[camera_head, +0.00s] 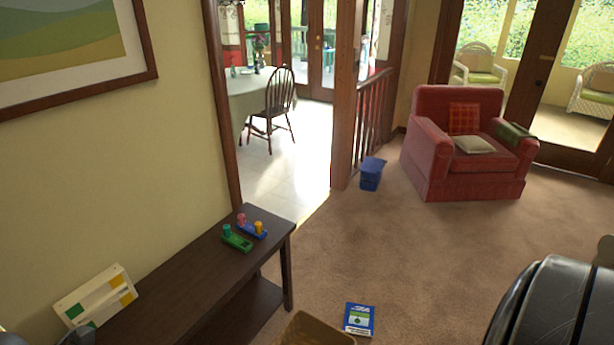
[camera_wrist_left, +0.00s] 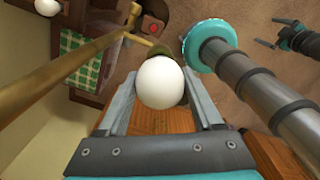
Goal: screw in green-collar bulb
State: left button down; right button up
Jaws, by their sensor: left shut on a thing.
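In the left wrist view a white bulb (camera_wrist_left: 160,82) sits between the two grey fingers of my left gripper (camera_wrist_left: 163,98), which is shut on it. An olive-green part (camera_wrist_left: 189,46) shows just beyond the bulb; I cannot tell whether it is the bulb's collar or a lamp part. A brass rod (camera_wrist_left: 75,68) runs beside the bulb from the left. Any socket or thread is hidden behind the bulb. My right gripper (camera_wrist_left: 274,32) shows small at the upper right with its fingers apart and nothing between them. Neither gripper shows clearly in the head view.
A second white round thing (camera_wrist_left: 47,6) is at the top left of the wrist view. In the head view a dark table (camera_head: 190,272) along the wall holds green (camera_head: 237,241) and blue (camera_head: 252,231) pegged toys.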

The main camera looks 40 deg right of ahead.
pick_arm(q)
jog(key=m, duration=0.2)
jog(key=shift+m, duration=0.4)
jog(key=shift+c, duration=2.3)
grip_release()
jog(key=shift+m, duration=0.5)
jog(key=o, duration=0.5)
jog(key=shift+c, duration=0.2)
notch_tip(320, 180, up, 15)
jog(key=b, duration=0.1)
